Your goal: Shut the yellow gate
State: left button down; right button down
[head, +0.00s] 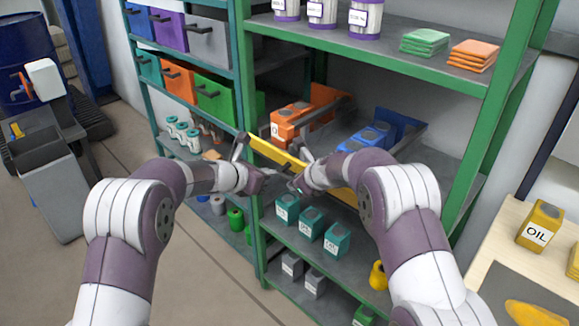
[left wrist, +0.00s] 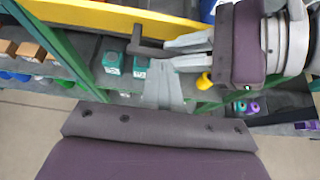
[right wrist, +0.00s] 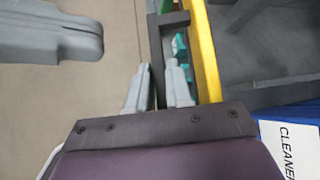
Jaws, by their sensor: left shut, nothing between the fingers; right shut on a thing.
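The yellow gate (head: 268,151) is a long bar along the front of the middle shelf. It slants across the head view, and its right part is partly hidden by my right arm. It also shows at the top of the left wrist view (left wrist: 120,18) and upright in the right wrist view (right wrist: 207,50). My right gripper (right wrist: 158,88) is shut on the gate's dark handle (right wrist: 155,40), beside the bar. My left gripper (left wrist: 163,70) is shut and empty, close to the handle and the right gripper's fingers. Whether it touches them is unclear.
Behind the gate, orange boxes (head: 290,122) and blue boxes (head: 368,138) stand on the middle shelf. Teal boxes (head: 311,222) stand on the shelf below. Green posts (head: 490,120) frame the rack. A table with a yellow oil can (head: 540,226) is at the right.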

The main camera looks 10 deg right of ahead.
aim_at(299, 166)
jog(key=shift+f, duration=0.1)
pick_arm(q)
jog(key=w+d, duration=0.2)
jog(key=w+d+f, duration=0.1)
jog(key=w+d, duration=0.1)
jog(key=d, duration=0.1)
jog(key=shift+d+f, duration=0.1)
jog(key=shift+d, duration=0.05)
jog(key=shift+w+d, duration=0.25)
jog(key=shift+w, duration=0.05)
